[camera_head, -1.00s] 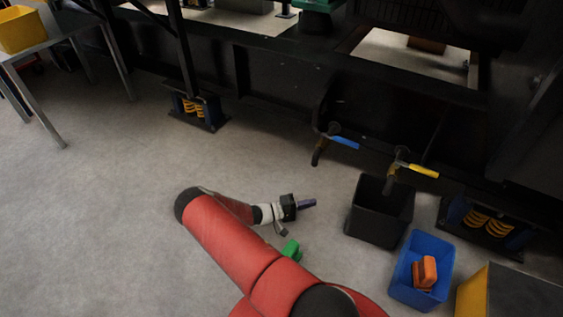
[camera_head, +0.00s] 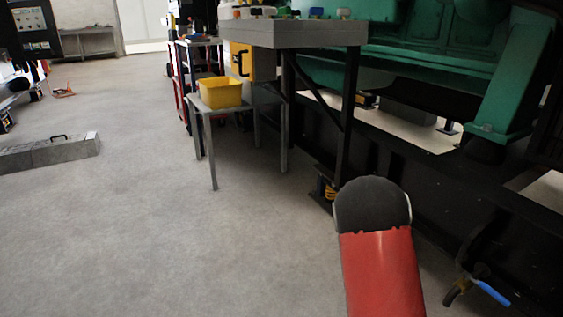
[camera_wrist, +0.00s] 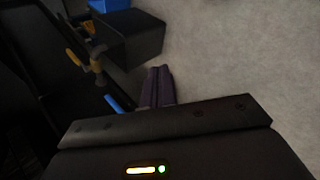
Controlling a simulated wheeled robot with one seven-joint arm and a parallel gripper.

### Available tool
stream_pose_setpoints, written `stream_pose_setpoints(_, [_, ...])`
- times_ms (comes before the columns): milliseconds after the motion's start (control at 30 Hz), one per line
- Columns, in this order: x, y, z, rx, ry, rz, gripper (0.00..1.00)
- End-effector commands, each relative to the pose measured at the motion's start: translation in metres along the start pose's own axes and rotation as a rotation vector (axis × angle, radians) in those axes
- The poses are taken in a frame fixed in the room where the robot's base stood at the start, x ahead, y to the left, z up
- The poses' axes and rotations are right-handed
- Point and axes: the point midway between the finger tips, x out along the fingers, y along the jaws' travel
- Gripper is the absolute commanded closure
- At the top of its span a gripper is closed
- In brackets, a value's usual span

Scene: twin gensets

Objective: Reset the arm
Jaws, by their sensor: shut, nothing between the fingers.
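My gripper (camera_wrist: 158,86) shows in the wrist view, with its two dark fingers side by side and nothing between them. It hangs over the grey floor, near a black bin (camera_wrist: 130,38) and a blue-handled valve (camera_wrist: 117,104). In the head view my red arm with its dark rounded joint rises at the lower right. My gripper is outside the head view.
A small metal table (camera_head: 214,111) bears a yellow bin (camera_head: 220,92). A blue-handled valve (camera_head: 493,293) sits low on the dark genset frame at the right. Open grey floor fills the middle left.

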Motion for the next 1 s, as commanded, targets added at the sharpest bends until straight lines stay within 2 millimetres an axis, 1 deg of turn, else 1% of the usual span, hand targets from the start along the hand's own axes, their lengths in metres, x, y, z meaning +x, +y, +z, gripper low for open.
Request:
stream_pose_setpoints(33, [-0.019,0.009,0.009,-0.004,0.014,-0.067,1.0])
stream_pose_setpoints(200, [-0.072,0.03,0.044,-0.051,0.073,-0.268,1.0])
stream_pose_setpoints(367, [-0.116,0.052,0.082,-0.104,0.166,-0.437,1.0])
stream_pose_setpoints(500, [-0.147,0.071,0.121,-0.153,0.27,-0.562,1.0])
stream_pose_setpoints(600, [-0.165,0.083,0.149,-0.188,0.358,-0.639,1.0])
stream_pose_setpoints(700, [-0.178,0.093,0.177,-0.222,0.447,-0.698,1.0])
stream_pose_setpoints(800, [-0.186,0.1,0.2,-0.249,0.523,-0.737,1.0])
stream_pose_setpoints(1000, [-0.194,0.108,0.234,-0.287,0.654,-0.785,1.0])
